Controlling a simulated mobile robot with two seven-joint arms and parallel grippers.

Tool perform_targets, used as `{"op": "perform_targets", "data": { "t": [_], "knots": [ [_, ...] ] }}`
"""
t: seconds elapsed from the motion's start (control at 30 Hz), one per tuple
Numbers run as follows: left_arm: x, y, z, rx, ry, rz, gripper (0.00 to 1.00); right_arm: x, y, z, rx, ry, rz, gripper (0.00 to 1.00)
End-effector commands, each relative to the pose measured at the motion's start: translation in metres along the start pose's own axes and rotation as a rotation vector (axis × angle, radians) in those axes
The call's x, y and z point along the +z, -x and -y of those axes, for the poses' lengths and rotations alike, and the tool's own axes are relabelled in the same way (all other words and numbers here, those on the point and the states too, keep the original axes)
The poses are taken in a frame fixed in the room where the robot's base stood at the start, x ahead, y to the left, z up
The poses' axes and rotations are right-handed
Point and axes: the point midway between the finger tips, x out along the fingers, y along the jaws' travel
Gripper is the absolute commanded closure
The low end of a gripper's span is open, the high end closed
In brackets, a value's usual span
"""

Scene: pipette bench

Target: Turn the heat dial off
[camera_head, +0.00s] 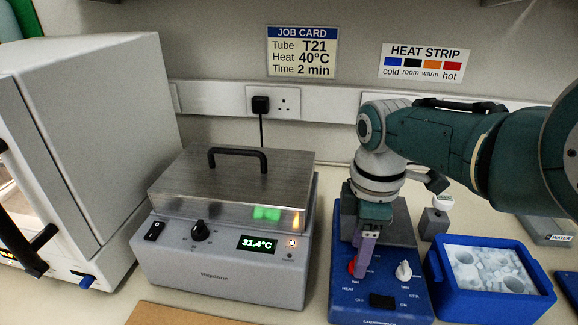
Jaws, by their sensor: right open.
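The blue hotplate stirrer (340,300) stands right of centre with a grey top plate (392,222). On its sloping front are a red knob (352,268) at the left, beside the HEAT label, and a white knob (403,271) at the right. A black switch (382,301) sits below them, near OFF and ON marks. My right gripper (362,272) points down at the red knob, its purple fingers open and partly hiding it. I cannot tell whether the fingers touch the knob. The knob's pointer is hidden. My left gripper is out of view.
A grey heater (220,275) with a steel lid, black dial (200,231) and 31.4°C display (258,244) stands left of the stirrer. A blue ice bucket (470,301) is close on its right. A large white cabinet (110,110) fills the left.

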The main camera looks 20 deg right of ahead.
Motion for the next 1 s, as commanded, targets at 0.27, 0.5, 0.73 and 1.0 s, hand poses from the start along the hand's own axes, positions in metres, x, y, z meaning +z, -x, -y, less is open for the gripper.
{"op": "perform_targets", "data": {
  "t": [0.27,0.5,0.73,1.0],
  "knots": [
    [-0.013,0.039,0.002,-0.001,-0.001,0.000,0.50,0.000,0.062,-0.001,0.004,0.000,0.000,0.38],
    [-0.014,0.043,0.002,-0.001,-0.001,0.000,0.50,0.000,0.077,0.000,0.000,0.000,0.000,0.38],
    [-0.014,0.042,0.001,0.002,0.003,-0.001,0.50,0.000,0.076,0.000,0.000,0.000,0.000,0.38],
    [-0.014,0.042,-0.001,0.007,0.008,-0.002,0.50,0.001,0.075,0.002,0.004,-0.010,0.002,0.38]
  ]
}}
